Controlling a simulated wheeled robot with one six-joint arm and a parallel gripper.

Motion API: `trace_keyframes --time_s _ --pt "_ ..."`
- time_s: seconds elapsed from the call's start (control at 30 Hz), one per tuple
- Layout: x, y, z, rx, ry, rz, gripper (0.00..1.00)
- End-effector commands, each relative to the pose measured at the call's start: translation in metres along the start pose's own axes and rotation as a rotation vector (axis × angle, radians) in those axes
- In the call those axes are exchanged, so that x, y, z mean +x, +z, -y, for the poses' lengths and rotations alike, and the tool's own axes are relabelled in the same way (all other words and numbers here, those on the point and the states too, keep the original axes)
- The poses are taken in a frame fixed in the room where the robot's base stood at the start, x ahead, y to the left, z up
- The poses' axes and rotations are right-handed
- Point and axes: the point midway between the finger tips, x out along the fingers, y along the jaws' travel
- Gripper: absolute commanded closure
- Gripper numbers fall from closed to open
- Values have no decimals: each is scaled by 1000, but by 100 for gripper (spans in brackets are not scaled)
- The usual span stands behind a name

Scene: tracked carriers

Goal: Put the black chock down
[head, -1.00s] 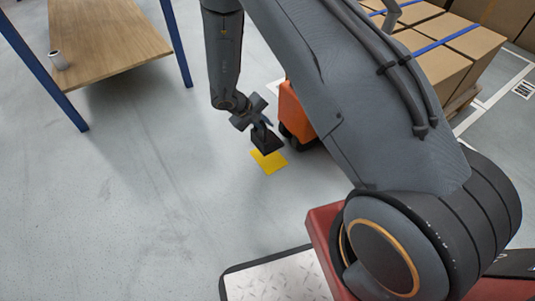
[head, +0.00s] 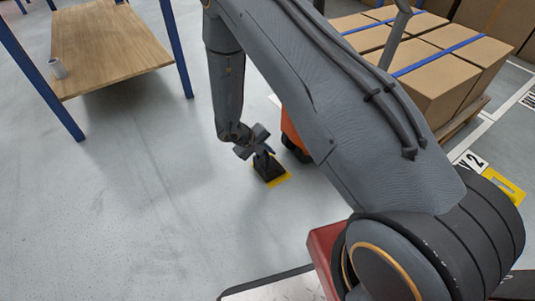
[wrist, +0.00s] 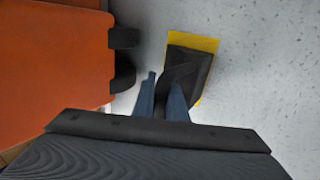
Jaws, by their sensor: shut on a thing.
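The black chock (head: 268,167) is in my gripper (head: 264,153), low over the yellow floor patch (head: 284,180). In the wrist view the chock (wrist: 188,70) lies between the two blue-grey fingers of my gripper (wrist: 163,92), which are shut on it. The yellow patch (wrist: 197,43) shows past the chock's far end and along its right side; the chock covers much of it. I cannot tell whether the chock's underside touches the floor.
An orange carrier with black wheels (head: 291,128) stands close beside my gripper, and its orange body (wrist: 55,60) fills the left of the wrist view. A pallet of strapped cartons (head: 432,90) is behind it. A wooden table (head: 105,50) with blue legs stands at left. Floor at left is clear.

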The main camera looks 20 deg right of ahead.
Motion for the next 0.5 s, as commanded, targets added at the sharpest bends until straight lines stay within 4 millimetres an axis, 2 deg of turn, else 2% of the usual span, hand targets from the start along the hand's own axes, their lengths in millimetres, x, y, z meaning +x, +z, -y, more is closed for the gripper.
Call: trace_keyframes --time_s 0.03,0.07,0.17,0.5 --pt "0 0 0 0 1 0 100" --pt "0 0 0 0 0 0 86" --pt "0 0 0 0 0 0 70" --pt "-2 0 0 0 0 1 69"
